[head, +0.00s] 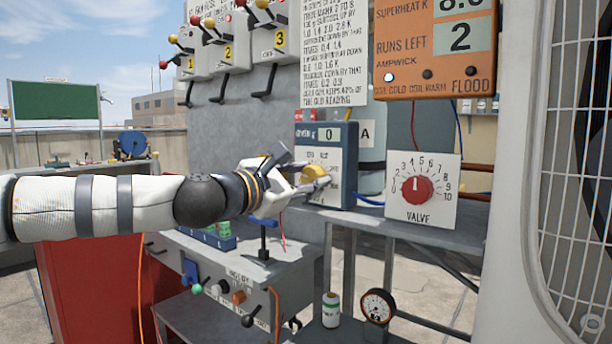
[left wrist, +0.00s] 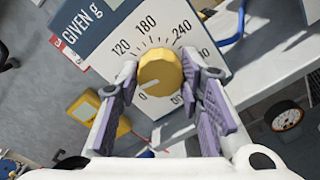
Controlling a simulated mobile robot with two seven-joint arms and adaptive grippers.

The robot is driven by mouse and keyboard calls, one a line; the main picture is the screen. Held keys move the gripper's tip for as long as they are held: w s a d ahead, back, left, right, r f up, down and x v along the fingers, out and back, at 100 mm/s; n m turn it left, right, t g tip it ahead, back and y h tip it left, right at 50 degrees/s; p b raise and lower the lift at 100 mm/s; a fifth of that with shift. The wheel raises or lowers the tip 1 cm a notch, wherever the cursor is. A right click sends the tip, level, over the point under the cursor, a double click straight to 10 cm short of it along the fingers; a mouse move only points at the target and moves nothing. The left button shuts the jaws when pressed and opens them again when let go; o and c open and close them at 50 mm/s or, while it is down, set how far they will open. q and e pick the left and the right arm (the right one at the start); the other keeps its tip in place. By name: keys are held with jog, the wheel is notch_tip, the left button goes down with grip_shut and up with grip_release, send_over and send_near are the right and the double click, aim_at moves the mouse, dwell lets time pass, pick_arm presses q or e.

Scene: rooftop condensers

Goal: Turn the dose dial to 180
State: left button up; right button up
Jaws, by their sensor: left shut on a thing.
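The yellow dose dial (head: 317,175) is on the white face of the blue dosing box (head: 349,165), whose small display reads 0. In the left wrist view the dial (left wrist: 160,67) sits in a printed scale with 0, 120, 180 and 240 legible. Its white mark is at the lower left, by the 0. My left gripper (head: 306,178) reaches in from the left and is shut on the dial. In the left wrist view its purple-padded fingers (left wrist: 168,75) stand on both sides of the dial. My right gripper is in neither view.
A red valve knob (head: 417,189) on a white plate stands right of the box on the grey shelf. Levers (head: 227,55) numbered 1 to 3 hang above. An orange panel (head: 436,50) reads RUNS LEFT 2. A large fan grille (head: 580,180) closes the right side.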

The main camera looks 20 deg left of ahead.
pick_arm(q)
jog(key=m+p, duration=0.1)
jog(key=m, duration=0.4)
jog(key=shift+m, duration=0.3)
jog(key=m+p, duration=0.1)
jog(key=m, duration=0.3)
jog(key=m+p, duration=0.1)
jog(key=m, duration=0.4)
jog(key=shift+r+m+p, duration=0.1)
jog(key=shift+m+p, duration=0.2)
jog(key=shift+m, duration=0.1)
jog(key=shift+m+p, duration=0.6)
jog(key=shift+m, duration=1.4)
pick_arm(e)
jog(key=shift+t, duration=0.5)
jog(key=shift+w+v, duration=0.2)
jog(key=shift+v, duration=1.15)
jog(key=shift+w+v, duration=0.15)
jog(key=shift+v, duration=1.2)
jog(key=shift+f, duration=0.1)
pick_arm(q)
jog(key=o, duration=1.2)
jog(key=shift+c, duration=0.2)
